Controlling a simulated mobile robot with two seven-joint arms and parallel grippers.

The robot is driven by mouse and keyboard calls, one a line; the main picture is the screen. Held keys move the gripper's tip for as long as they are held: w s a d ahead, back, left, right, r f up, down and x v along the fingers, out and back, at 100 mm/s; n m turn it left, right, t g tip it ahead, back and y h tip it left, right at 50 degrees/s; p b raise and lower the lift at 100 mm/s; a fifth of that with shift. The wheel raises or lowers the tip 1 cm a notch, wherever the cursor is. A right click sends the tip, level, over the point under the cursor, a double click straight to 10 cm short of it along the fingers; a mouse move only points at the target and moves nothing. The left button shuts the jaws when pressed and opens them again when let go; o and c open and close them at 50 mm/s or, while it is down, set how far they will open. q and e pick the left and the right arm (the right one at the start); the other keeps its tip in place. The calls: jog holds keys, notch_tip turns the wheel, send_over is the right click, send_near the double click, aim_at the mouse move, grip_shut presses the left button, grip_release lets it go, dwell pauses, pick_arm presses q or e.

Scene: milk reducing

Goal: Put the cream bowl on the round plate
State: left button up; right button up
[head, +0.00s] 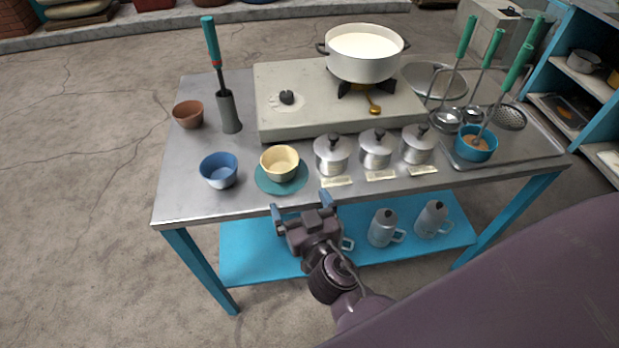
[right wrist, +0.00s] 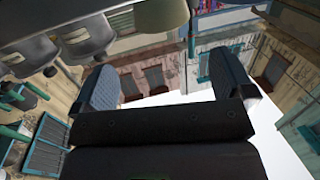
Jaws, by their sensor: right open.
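The cream bowl (head: 280,161) sits upright on the round teal plate (head: 268,188), near the front edge of the metal table. My right gripper (head: 303,201) is open and empty at the table's front edge, just in front of the plate and apart from the bowl. Its two spread fingers also show in the right wrist view (right wrist: 163,88), with nothing between them. My left gripper is in neither view.
A blue bowl (head: 219,170) stands left of the plate, and a brown bowl (head: 188,115) behind it. Lidded metal jars (head: 332,157) stand to the right. A stove (head: 300,115) with a white pot (head: 364,60) is behind. Mugs (head: 383,228) stand on the lower blue shelf.

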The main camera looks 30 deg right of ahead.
jog(key=s+d+f+n+g+y, duration=0.1)
jog(key=s+d+f+n+g, duration=0.1)
jog(key=s+d+f+g, duration=0.4)
jog(key=s+d+f, duration=0.5)
jog(key=s+f, duration=0.1)
jog(key=s, duration=0.3)
jog(key=shift+d+f+y, duration=0.15)
jog(key=shift+f+y, duration=0.15)
jog(key=shift+r, duration=0.1)
